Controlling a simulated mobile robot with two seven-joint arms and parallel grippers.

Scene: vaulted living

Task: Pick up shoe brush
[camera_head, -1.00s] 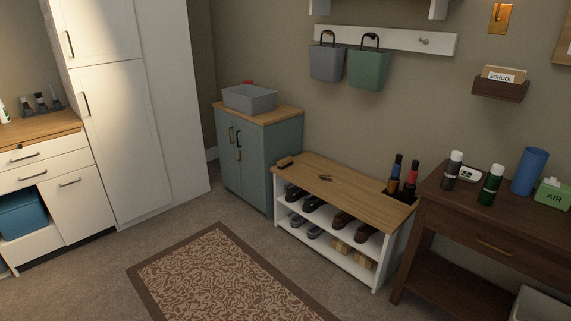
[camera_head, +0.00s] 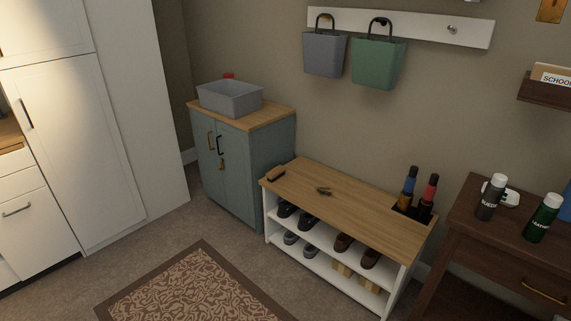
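A small brush (camera_head: 276,174) with a light wooden back and dark bristles lies at the left end of the shoe bench's wooden top (camera_head: 350,204). It looks like the shoe brush. A small dark object (camera_head: 324,191), too small to make out, lies near the middle of the same top. Neither of my grippers shows in the head view.
A blue-green cabinet (camera_head: 272,160) with a grey bin (camera_head: 230,98) on it stands left of the bench. Bottles stand at the bench's right end, beside a dark wooden table (camera_head: 470,215). A patterned rug (camera_head: 195,290) lies on open floor in front.

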